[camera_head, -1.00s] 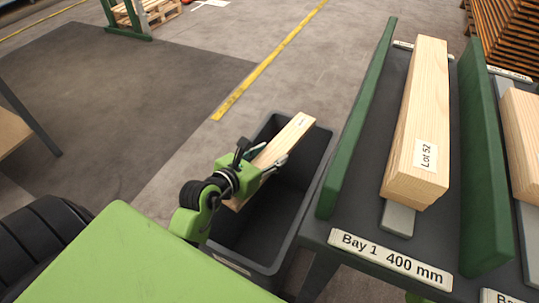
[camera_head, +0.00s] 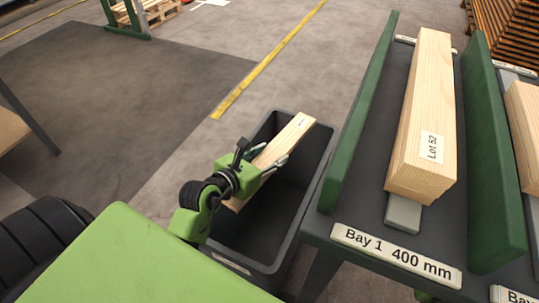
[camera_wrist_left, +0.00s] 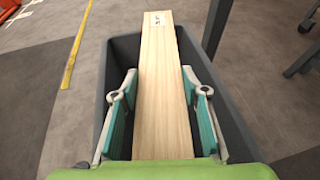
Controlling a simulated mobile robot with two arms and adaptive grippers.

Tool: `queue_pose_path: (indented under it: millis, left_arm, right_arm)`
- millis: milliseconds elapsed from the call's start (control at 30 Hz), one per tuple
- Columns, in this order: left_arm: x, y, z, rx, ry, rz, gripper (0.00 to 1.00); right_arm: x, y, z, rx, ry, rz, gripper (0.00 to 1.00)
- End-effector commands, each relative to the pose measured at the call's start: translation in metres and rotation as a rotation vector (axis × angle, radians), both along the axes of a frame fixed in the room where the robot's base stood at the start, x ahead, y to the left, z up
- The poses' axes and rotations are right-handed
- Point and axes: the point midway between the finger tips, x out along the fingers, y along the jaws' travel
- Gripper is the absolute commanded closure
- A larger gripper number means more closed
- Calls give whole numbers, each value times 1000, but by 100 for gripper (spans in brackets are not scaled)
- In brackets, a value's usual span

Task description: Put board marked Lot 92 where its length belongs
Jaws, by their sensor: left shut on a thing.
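My left gripper (camera_head: 264,170) is shut on a pale wooden board (camera_head: 285,141), held slanting over a dark grey bin (camera_head: 327,152). The board has a small white label near its far end, too small to read. In the left wrist view the board (camera_wrist_left: 163,90) runs away from me between the two teal-padded fingers (camera_wrist_left: 160,112), above the bin (camera_wrist_left: 123,50). Bay 1 (camera_head: 395,254), marked 400 mm, is right of the bin and holds thick boards (camera_head: 424,110), the front one labelled Lot 52. My right gripper is not in view.
Green dividers (camera_head: 362,115) and (camera_head: 490,150) flank Bay 1. Another bay with a board (camera_head: 525,120) is cut off at the right edge. A yellow floor line (camera_head: 262,68) and open floor lie beyond the bin. A table (camera_head: 12,130) stands at the left.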

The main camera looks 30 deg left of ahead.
Motion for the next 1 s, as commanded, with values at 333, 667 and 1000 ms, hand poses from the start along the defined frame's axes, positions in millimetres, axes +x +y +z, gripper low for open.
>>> queue_pose_path:
  millis: [333,667,1000]
  left_arm:
    - [0,0,1,0,-1,0,39]
    - [-11,2,3,-1,2,0,39]
    - [-72,8,28,1,4,1,39]
  right_arm:
    - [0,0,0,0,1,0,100]
    - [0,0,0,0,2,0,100]
    - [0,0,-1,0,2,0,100]
